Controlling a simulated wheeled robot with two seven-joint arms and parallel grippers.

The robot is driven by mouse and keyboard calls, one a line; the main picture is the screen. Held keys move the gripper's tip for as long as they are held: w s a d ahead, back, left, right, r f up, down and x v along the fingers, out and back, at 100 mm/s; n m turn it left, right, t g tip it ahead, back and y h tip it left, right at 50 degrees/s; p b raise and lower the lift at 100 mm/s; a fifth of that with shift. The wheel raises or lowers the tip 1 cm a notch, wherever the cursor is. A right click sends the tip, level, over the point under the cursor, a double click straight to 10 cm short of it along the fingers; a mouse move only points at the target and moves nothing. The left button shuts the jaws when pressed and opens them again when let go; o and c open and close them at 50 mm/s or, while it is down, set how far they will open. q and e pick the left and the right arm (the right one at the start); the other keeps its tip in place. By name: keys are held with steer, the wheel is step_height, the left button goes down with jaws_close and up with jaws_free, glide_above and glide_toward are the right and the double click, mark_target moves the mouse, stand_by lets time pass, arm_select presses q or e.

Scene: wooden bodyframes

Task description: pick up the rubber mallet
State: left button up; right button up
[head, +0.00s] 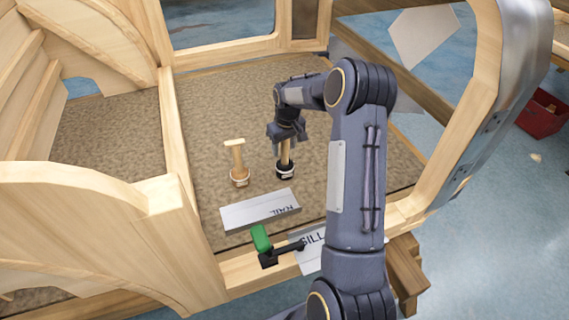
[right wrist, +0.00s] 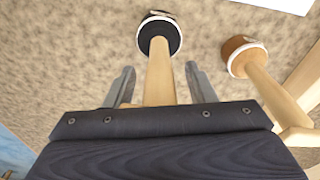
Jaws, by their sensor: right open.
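The rubber mallet (head: 285,171) stands on its black head on the brown carpeted floor of the wooden frame, its pale wooden handle pointing up. My right gripper (head: 286,136) is over it, pointing down. In the right wrist view the mallet's handle (right wrist: 159,78) lies between the two spread fingers of my right gripper (right wrist: 160,88), with a gap on both sides. The black head (right wrist: 160,36) with a white band shows beyond the fingertips. The handle's upper end is hidden by the gripper body. My left gripper is not in view.
A second mallet with a brown head (head: 239,177) stands close by on the left, its handle up. Wooden frame walls (head: 178,150) surround the carpet. A red bin (head: 541,113) is far right.

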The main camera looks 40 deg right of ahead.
steer(key=c, duration=1)
steer(key=shift+c, duration=0.4)
steer(key=shift+r, duration=0.15)
